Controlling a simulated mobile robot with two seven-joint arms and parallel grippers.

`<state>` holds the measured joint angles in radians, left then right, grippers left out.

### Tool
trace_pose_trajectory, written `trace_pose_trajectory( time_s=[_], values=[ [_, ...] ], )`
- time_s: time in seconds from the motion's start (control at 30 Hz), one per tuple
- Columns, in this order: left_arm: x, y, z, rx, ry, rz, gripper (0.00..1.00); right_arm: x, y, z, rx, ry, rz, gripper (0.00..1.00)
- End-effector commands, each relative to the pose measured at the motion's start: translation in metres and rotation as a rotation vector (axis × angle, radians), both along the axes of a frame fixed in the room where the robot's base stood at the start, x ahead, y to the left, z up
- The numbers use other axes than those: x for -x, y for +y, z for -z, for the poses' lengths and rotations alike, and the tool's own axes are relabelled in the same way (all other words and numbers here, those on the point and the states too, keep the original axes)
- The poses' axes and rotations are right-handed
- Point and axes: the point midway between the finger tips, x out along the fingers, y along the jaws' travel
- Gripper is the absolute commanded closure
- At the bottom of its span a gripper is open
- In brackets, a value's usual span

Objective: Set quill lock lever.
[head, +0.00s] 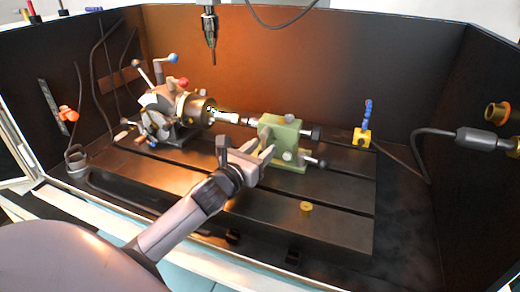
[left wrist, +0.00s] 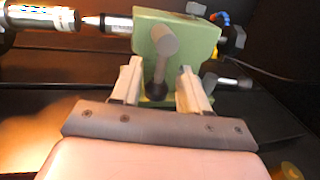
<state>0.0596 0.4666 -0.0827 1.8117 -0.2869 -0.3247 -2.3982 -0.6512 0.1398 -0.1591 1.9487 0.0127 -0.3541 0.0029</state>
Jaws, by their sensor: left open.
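The green tailstock (head: 292,128) stands on the slotted table, and its block (left wrist: 195,38) fills the upper middle of the left wrist view. On its near face is the quill lock lever (left wrist: 159,66), with a grey round hub at the top and a dark ball knob hanging down. My left gripper (head: 266,146) is in front of this face. Its fingers (left wrist: 161,76) are open, one on each side of the lever, with visible space around it. Whether a finger touches it I cannot tell. In the head view the gripper partly covers the lever area. My right gripper is not in view.
The indexing chuck (head: 195,110) with red and blue knobbed levers stands left of the tailstock. A bar (head: 235,117) runs between them. A spindle tool (head: 210,30) hangs above. A brass piece (head: 306,206) lies on the table front. Dark walls enclose the table.

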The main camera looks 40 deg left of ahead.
Motion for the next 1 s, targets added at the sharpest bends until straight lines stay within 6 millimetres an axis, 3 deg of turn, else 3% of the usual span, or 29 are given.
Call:
trace_pose_trajectory(
  time_s=[0.27, 0.4, 1.0],
  values=[
    [-0.001, -0.0001, 0.0001, 0.001, 0.0, 0.0, 0.59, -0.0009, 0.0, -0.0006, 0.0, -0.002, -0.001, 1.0],
    [-0.0009, 0.0, 0.0001, 0.001, 0.0, 0.0, 1.0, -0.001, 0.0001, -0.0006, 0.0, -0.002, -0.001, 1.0],
    [-0.0007, -0.0017, 0.0043, 0.034, 0.001, 0.0, 1.0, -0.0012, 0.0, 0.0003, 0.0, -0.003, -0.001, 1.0]
  ],
)
